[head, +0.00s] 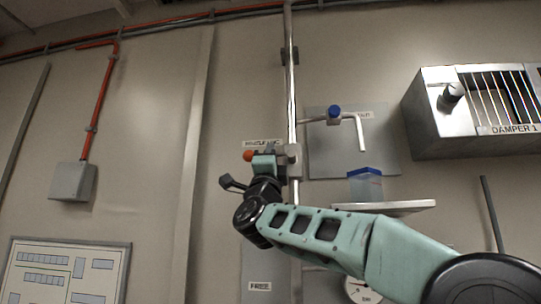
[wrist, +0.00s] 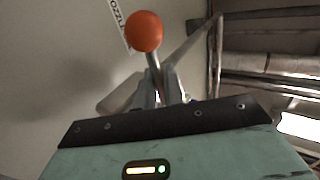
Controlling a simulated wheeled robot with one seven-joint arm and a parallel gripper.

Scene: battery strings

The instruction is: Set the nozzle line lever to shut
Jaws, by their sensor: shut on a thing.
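The nozzle line lever shows as an orange ball knob (head: 249,155) beside a vertical metal pipe (head: 290,70) in the head view. In the wrist view the orange knob (wrist: 144,32) sits on a thin metal stem (wrist: 155,75). My gripper (wrist: 163,92) is shut on the lever's stem, just below the knob. In the head view my gripper (head: 268,165) is at the lever, left of the pipe. A label behind the lever, partly hidden, reads something like "NOZZLE LINE". The lever's pivot and its position marks are hidden by my gripper.
Right of the pipe are a blue-knobbed spout (head: 334,112) on a grey panel and a clear blue-rimmed container (head: 365,185) on a shelf (head: 385,207). A damper box (head: 478,102) juts out at the upper right. A gauge (head: 362,291) is low down.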

